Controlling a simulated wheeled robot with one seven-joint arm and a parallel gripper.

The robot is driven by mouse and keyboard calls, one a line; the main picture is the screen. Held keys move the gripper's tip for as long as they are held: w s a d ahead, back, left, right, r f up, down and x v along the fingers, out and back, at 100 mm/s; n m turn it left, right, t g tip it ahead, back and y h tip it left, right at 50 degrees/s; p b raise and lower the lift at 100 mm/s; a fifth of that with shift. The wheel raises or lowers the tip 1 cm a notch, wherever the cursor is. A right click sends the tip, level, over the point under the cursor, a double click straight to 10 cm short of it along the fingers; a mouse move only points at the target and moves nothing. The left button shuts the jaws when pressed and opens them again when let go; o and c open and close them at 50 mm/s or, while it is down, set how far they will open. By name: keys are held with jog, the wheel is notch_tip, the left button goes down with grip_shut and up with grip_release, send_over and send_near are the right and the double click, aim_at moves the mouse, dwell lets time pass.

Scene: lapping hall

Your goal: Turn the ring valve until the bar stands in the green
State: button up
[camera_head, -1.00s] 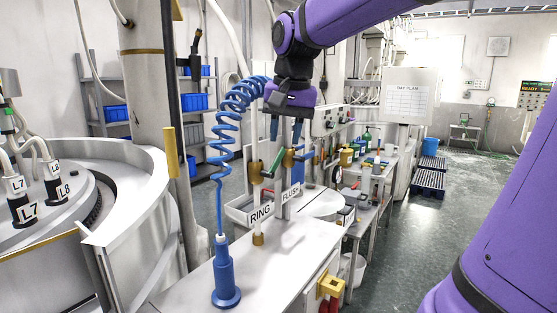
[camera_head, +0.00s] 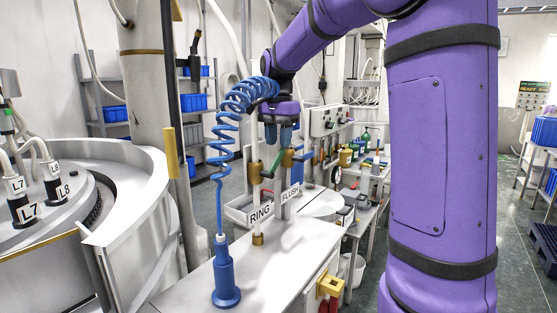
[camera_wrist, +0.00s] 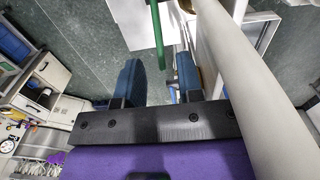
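The ring valve (camera_head: 257,172) is a brass body on a white upright pipe behind the RING label (camera_head: 260,213). Its green lever (camera_head: 276,160) slants up to the right. My gripper (camera_head: 279,142) hangs fingers down just above the lever. In the wrist view, the two blue fingers of my gripper (camera_wrist: 160,73) stand apart with nothing gripped. The green lever (camera_wrist: 157,35) lies ahead, pointing into the gap between the fingertips. I cannot tell whether it touches a finger. No bar with a green zone can be made out.
The FLUSH valve (camera_head: 287,158) stands close to the right, above the FLUSH label (camera_head: 290,193). A blue coiled hose (camera_head: 220,150) rises in front on the left from a blue holder (camera_head: 225,280). A white pipe (camera_wrist: 260,100) runs close beside the right finger.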

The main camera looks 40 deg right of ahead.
aim_at(279, 153)
notch_tip(279, 153, down, 6)
jog(key=shift+r, duration=0.1)
dwell(0.4)
grip_shut()
